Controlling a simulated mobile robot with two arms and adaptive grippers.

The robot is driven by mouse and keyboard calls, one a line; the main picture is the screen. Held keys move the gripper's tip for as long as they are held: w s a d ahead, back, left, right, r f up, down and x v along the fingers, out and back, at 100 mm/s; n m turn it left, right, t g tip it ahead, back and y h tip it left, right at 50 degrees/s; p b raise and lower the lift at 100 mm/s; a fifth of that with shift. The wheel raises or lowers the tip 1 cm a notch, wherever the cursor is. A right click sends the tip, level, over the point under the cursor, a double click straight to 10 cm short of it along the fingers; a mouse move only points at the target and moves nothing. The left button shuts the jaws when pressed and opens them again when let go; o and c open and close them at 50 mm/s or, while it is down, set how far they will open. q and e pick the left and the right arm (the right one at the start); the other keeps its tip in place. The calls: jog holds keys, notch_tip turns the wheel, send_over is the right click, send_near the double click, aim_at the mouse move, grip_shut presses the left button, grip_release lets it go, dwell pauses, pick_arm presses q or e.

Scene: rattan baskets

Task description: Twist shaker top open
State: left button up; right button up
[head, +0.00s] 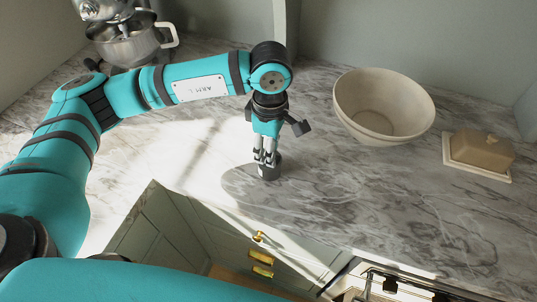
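The shaker (268,173) is a small dark cylinder with a greyish top. It stands upright on the marble counter, left of the large bowl. My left gripper (266,160) points straight down over it, with its grey fingers close together at the shaker's top. The fingers and the gripper hide most of the top, so I cannot tell whether they press on it or are just around it. My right gripper is not in view.
A large cream bowl (384,105) stands to the right of the shaker. A covered butter dish (481,152) is farther right. A stand mixer with a metal bowl (131,38) is at the back left. The marble counter (350,200) is clear right of the shaker; its front edge is close.

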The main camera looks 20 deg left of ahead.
pick_arm(q)
jog(key=shift+c, duration=1.1)
grip_shut()
jog(key=shift+f+n+b, duration=0.15)
jog(key=shift+n+b, duration=0.25)
jog(key=shift+n, duration=0.1)
jog(key=shift+n+b, duration=0.45)
jog(key=shift+n, duration=0.65)
jog(key=shift+s+n+b, duration=0.1)
jog(key=shift+n+b, duration=0.25)
jog(key=shift+n, duration=0.95)
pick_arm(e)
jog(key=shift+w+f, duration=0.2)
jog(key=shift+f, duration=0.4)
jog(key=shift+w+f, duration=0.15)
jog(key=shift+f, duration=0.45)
